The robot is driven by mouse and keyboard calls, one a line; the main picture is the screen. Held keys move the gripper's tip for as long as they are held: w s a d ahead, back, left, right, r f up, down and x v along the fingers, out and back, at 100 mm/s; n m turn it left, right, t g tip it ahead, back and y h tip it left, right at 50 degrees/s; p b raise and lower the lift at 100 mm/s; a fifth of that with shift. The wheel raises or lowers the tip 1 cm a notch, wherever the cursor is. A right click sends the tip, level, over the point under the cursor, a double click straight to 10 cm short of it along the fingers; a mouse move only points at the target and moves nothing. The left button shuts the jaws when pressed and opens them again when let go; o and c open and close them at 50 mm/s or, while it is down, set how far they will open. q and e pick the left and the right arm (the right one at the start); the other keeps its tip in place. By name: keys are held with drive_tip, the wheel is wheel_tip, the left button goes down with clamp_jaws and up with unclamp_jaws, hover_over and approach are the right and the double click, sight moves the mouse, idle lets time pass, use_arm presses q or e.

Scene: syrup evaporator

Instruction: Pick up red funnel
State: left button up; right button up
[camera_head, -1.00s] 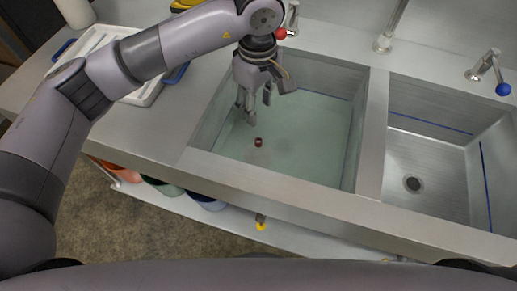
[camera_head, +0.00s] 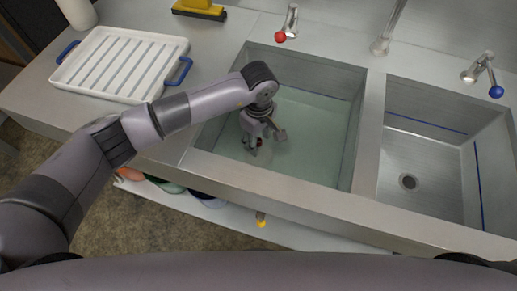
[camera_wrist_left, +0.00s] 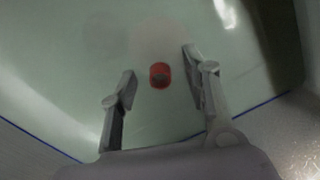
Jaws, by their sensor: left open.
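The red funnel (camera_wrist_left: 160,75) is small and round, seen from above in the left wrist view, in the left sink basin (camera_head: 300,145) that looks filled with water. My left gripper (camera_head: 255,140) is open inside this basin. In the left wrist view, the funnel lies between and slightly beyond the two fingertips of the left gripper (camera_wrist_left: 160,80), with gaps on both sides. I cannot tell the exact height of the fingers above it. My right gripper is not in view.
A red-knobbed tap (camera_head: 287,25) stands behind the left basin. The right basin (camera_head: 430,170) is empty with a drain. A white ribbed tray (camera_head: 120,35) with blue handles sits on the left counter, and a yellow-and-black item (camera_head: 198,9) lies behind it. The basin walls surround my gripper.

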use_arm(q)
drive_tip(key=shift+f, duration=0.55)
clamp_jaws()
